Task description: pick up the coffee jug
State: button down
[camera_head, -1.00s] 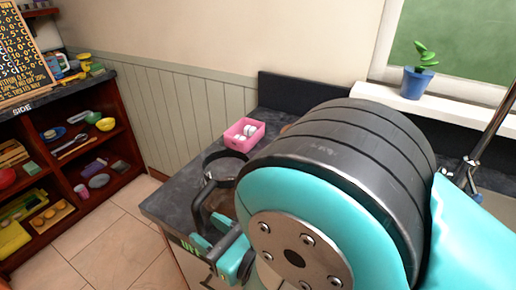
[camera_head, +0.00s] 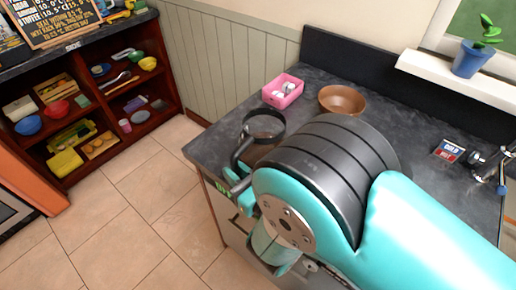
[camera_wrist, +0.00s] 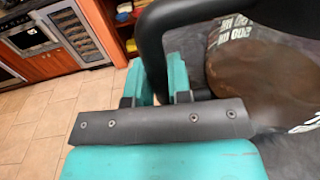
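The coffee jug (camera_head: 262,124) stands near the counter's left edge, its round dark rim and black handle showing past my arm. In the wrist view its dark brown body (camera_wrist: 245,65) with white markings fills the upper right. Its thick black handle (camera_wrist: 156,45) runs down between my gripper's two teal fingers (camera_wrist: 160,80). My gripper (camera_head: 250,200) is at the handle side of the jug in the head view, low and partly hidden by its own wrist. Little gap shows beside the handle, but I cannot tell whether the fingers press on it.
A pink box (camera_head: 284,90) with white items and a brown bowl (camera_head: 342,99) stand behind the jug on the dark counter (camera_head: 400,115). A plant pot (camera_head: 470,58) is on the sill. Shelves (camera_head: 90,110) stand at the left. Tiled floor (camera_head: 130,200) lies between.

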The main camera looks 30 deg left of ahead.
aim_at(237, 166)
jog(key=shift+r, duration=0.15)
jog(key=shift+r, duration=0.55)
notch_tip(237, 166, up, 19)
jog(key=p, duration=1.6)
jog(key=shift+f, duration=0.15)
notch_tip(237, 166, down, 17)
jog(key=b, duration=1.7)
